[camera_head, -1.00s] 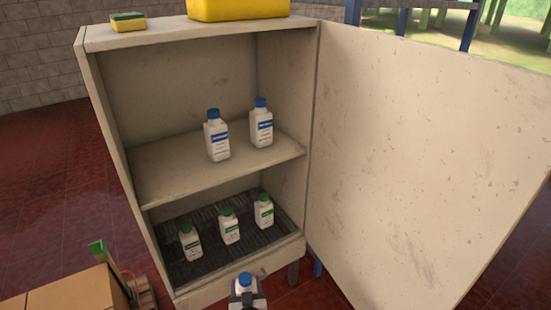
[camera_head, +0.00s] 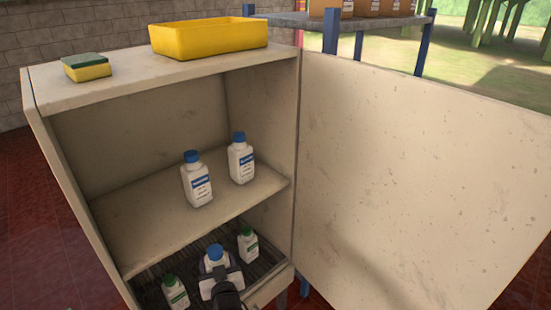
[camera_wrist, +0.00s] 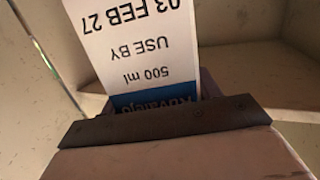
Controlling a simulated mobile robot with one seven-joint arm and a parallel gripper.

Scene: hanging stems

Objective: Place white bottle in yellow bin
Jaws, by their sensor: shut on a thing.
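My gripper (camera_head: 220,275) is shut on a white bottle with a blue cap (camera_head: 215,259), held in front of the cabinet's lower compartment. In the wrist view the held bottle's label (camera_wrist: 140,50) fills the upper middle, upside down, above the dark gripper edge (camera_wrist: 165,122). The yellow bin (camera_head: 212,40) stands on top of the cabinet, open side up; its inside is mostly hidden. Two more white bottles with blue caps, one left (camera_head: 196,182) and one right (camera_head: 240,160), stand upright on the middle shelf.
Green-capped bottles (camera_head: 175,292) (camera_head: 248,244) stand on the dark lower shelf. A yellow and green sponge (camera_head: 87,67) lies on the cabinet top, left of the bin. The open cabinet door (camera_head: 410,180) fills the right side. Boxes (camera_head: 365,8) sit on a table behind.

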